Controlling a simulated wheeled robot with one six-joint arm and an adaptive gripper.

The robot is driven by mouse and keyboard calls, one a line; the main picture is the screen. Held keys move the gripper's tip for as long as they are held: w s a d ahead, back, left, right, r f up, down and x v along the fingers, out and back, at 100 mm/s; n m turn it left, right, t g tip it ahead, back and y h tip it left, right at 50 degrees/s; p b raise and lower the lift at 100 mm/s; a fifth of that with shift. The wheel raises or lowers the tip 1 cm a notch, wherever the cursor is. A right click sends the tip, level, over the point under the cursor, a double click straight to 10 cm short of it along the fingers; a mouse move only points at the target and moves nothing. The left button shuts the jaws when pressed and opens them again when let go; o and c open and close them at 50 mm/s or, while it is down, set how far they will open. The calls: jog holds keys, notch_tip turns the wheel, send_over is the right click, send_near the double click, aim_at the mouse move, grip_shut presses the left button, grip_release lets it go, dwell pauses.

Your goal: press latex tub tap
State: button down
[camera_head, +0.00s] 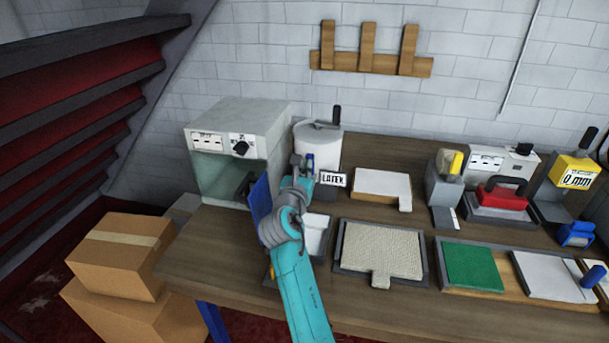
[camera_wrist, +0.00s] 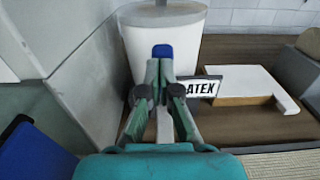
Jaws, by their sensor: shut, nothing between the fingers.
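The white latex tub (camera_head: 318,146) stands at the back of the wooden bench, with a dark handle on its lid. A sign reading LATEX (camera_head: 332,179) is beside its front. The tub fills the top middle of the wrist view (camera_wrist: 186,42). My gripper (camera_wrist: 160,68) is shut and empty, pointing at the tap. The fingertips overlap the tap's lower edge in the wrist view; I cannot tell whether they touch it.
A grey box machine (camera_head: 238,140) stands close on the left, with a blue panel (camera_head: 261,199) near my arm. A white tray (camera_head: 315,235) is below my wrist. A pale block (camera_head: 382,185) lies to the right, and a framed beige rug piece (camera_head: 383,250) lies in front.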

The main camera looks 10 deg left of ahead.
jog(key=shift+w+r, duration=0.35)
jog(key=shift+w, duration=0.3)
jog(key=shift+r, duration=0.15)
